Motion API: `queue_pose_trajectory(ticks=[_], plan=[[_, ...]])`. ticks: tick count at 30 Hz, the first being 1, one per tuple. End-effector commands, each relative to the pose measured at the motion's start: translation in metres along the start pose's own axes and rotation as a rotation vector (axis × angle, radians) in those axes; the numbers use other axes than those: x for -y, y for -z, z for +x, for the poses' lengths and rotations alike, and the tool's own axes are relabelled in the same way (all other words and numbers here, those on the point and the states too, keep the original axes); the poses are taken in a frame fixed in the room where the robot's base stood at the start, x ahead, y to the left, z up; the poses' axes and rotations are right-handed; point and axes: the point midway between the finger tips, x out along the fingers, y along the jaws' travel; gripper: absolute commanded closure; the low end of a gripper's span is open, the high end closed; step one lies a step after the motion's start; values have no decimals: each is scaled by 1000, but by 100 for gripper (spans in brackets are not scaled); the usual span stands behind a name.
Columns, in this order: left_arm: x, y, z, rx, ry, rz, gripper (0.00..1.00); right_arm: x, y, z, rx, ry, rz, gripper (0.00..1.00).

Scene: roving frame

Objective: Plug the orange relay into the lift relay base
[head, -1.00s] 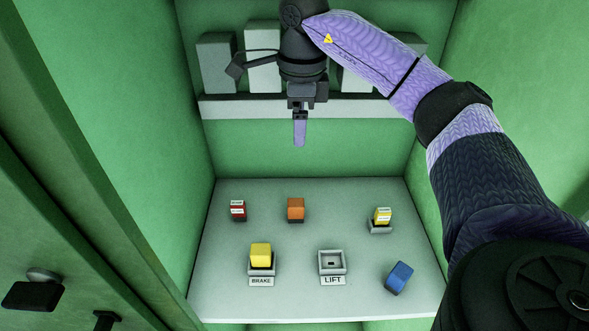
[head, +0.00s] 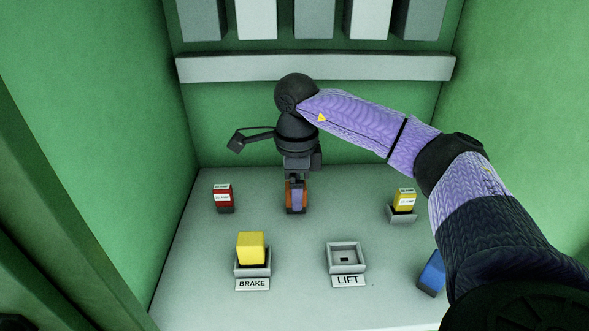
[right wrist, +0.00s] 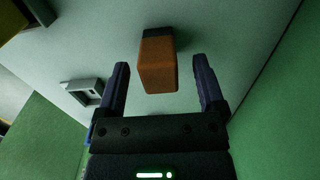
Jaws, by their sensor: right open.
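The orange relay (head: 289,196) stands on the pale panel, mostly hidden behind my right gripper in the head view. In the right wrist view the orange relay (right wrist: 158,66) shows between and just beyond the two open fingers, apart from both. My right gripper (head: 297,208) is open and points down at the relay; its fingers also show in the right wrist view (right wrist: 162,72). The lift relay base (head: 346,257) is an empty grey socket with a LIFT label (head: 348,281), nearer me and to the right of the relay. My left gripper is not in view.
A yellow relay (head: 250,247) sits in the BRAKE base (head: 252,270), left of the lift base. A red relay (head: 223,198), a small yellow relay (head: 404,200) in a grey holder and a blue block (head: 432,272) stand around. Green walls close in both sides.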

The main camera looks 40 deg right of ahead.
Motion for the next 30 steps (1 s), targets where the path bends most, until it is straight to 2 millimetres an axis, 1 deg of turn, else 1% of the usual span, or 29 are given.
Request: queue_pose_trajectory(ticks=[1,4,7,13,25,26,30], plan=[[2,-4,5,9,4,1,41,0,0,11,-3,-2,0,12],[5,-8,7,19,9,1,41,0,0,21,-1,0,0,12],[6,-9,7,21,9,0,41,0,0,24,-1,1,0,12],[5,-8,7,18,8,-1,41,0,0,24,0,1,0,12],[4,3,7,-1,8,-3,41,0,0,23,0,1,0,96],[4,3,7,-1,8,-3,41,0,0,23,0,1,0,100],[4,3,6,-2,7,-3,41,0,0,22,0,1,0,100]])
